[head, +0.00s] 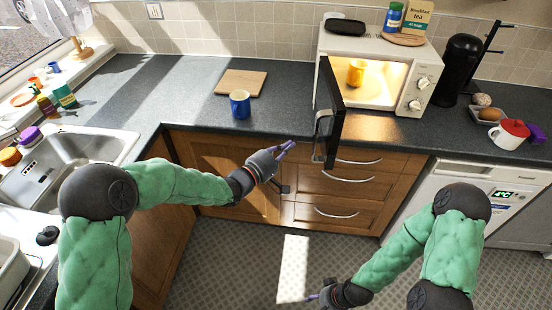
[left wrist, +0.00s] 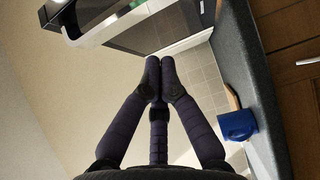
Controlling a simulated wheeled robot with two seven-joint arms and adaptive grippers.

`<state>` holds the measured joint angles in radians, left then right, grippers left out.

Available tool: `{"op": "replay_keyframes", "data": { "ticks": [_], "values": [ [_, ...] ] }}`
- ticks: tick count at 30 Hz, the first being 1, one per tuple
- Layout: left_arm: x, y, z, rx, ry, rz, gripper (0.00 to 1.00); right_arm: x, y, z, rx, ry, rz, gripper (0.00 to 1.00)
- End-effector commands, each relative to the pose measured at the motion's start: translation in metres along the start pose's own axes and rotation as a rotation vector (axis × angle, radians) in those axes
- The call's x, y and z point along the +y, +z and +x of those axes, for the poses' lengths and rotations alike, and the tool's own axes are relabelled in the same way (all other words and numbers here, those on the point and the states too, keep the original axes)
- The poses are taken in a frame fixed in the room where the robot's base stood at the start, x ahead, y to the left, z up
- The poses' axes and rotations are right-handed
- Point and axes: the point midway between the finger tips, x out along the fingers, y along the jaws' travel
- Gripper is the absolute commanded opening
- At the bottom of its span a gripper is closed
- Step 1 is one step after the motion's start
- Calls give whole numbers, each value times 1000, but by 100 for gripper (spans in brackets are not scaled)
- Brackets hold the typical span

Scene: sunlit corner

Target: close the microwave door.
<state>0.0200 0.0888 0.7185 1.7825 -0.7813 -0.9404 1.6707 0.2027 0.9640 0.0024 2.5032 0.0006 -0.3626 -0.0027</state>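The white microwave (head: 409,62) stands on the back counter, lit inside, with a yellow mug (head: 356,72) in its cavity. Its door (head: 335,125) is wide open, hinged at the left and swung out over the counter's front edge. The door's handle (head: 321,122) is on its left face. My left gripper (head: 289,146) is just left of the door's lower part, apart from it. In the left wrist view its fingertips (left wrist: 160,72) meet with nothing between them, and part of the door (left wrist: 150,35) shows beyond. My right gripper (head: 312,297) is low over the floor; its finger opening is unclear.
A blue mug (head: 240,104) and a wooden board (head: 241,83) are on the counter left of the door. A black object (head: 345,26) lies atop the microwave.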

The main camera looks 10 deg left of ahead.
Motion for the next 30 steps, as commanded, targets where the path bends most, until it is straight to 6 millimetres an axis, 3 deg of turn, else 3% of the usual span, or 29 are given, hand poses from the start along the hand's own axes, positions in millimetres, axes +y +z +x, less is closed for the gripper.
{"op": "replay_keyframes", "data": {
  "ticks": [2,9,30],
  "values": [
    [-2,2,14,-2,1,0,0,2,0,5,0,0,0,62],
    [-1,24,34,-1,0,0,0,5,0,13,0,0,0,62],
    [0,32,40,10,0,0,0,5,-1,14,0,0,0,62]
  ]
}}
